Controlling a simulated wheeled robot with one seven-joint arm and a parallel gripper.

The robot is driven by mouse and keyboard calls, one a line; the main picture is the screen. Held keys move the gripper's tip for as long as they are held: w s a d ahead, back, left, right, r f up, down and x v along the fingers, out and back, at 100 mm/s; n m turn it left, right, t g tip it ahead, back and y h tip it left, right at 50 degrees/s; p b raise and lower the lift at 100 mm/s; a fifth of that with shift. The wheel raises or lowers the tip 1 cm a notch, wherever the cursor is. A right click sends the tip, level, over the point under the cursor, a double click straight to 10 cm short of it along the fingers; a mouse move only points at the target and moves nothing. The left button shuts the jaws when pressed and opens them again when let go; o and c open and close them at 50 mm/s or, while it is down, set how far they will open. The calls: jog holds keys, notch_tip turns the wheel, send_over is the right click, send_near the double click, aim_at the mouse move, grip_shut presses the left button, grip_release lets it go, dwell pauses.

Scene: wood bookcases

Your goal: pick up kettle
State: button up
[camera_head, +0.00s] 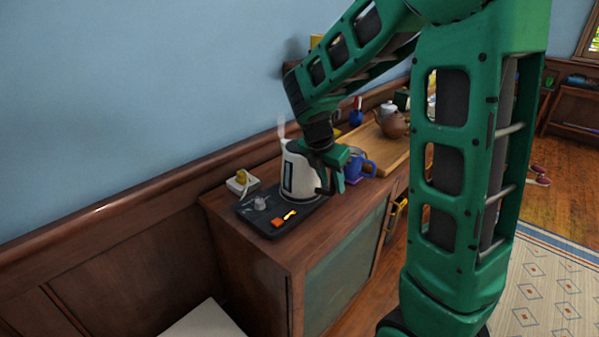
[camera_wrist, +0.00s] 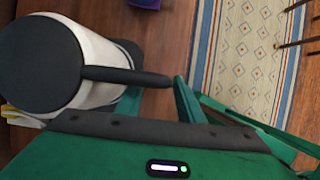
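The kettle (camera_head: 297,172) is white with a dark lid and dark handle. It stands upright on a black tray (camera_head: 262,219) on the wood cabinet. In the wrist view, the kettle (camera_wrist: 98,48) fills the upper left, seen from above, and its dark handle (camera_wrist: 125,76) points right. My gripper (camera_head: 335,172) is at the kettle's handle side in the head view.
Small items, including an orange-red one (camera_head: 278,222), lie on the tray. A socket with a yellow plug (camera_head: 242,181) is behind it. A blue mug (camera_head: 357,167) stands close right of my gripper. A brown teapot (camera_head: 394,124) stands farther right. The wall is close behind.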

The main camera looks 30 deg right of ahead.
jog(key=shift+f, duration=0.15)
grip_shut()
jog(key=shift+w, duration=0.1)
dwell(1.3)
